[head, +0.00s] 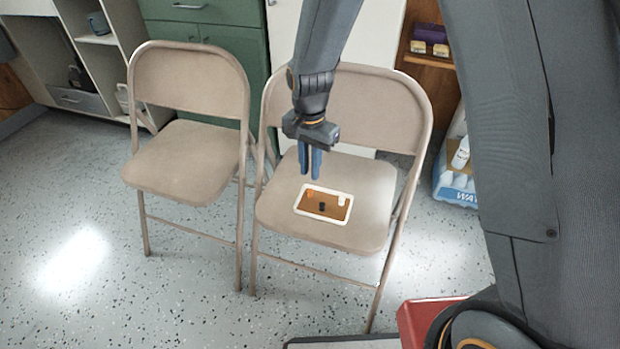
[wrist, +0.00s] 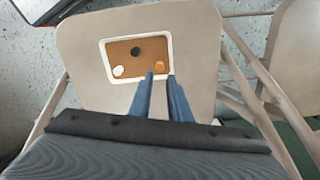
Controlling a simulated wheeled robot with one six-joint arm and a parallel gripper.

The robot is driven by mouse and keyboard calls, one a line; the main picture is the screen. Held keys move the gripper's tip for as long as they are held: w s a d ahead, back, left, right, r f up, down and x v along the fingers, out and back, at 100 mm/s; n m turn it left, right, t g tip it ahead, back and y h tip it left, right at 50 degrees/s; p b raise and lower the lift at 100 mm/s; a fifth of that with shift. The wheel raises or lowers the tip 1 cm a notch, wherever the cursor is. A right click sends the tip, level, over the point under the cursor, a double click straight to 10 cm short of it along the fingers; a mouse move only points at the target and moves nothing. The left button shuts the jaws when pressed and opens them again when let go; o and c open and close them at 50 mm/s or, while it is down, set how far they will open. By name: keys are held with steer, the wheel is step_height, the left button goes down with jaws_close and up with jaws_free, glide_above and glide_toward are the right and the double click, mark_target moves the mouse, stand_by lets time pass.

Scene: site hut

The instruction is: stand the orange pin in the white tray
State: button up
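The tray (head: 320,217) has a white rim and a brown floor and lies on the right chair's seat; the wrist view shows it too (wrist: 104,60). The small orange pin (head: 309,193) is inside its far left part in the head view; it shows just beyond my fingertips in the wrist view (wrist: 158,65). Whether it stands or lies is too small to tell. My gripper (head: 310,178) points down above the pin, its two blue fingers apart with nothing between them. A gap also shows between the fingers in the wrist view (wrist: 161,76).
A black piece (head: 321,207) and a white piece (head: 342,200) are also in the tray. The right chair's backrest (head: 365,105) rises behind my gripper. A second beige chair (head: 185,160) stands to the left with an empty seat. The seat around the tray is clear.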

steer(key=s+d+r+n, duration=0.2)
steer(key=s+r, duration=0.3)
steer(key=r, duration=0.3)
steer(key=s+d+r+n, duration=0.2)
steer(key=s+r+n, duration=0.1)
steer(key=s+r, duration=0.4)
steer(key=s+d+r+n, duration=0.4)
steer(key=s+r+n, duration=0.1)
steer(key=s, duration=0.7)
steer(key=shift+r+y+p, duration=0.3)
steer(key=shift+r, duration=0.35)
steer(key=shift+w, duration=0.1)
steer(key=d+r+m+p, duration=0.3)
steer(key=d+r+p, duration=0.6)
steer(key=p, duration=1)
steer(key=shift+d+r, duration=0.25)
steer(key=shift+r, duration=0.55)
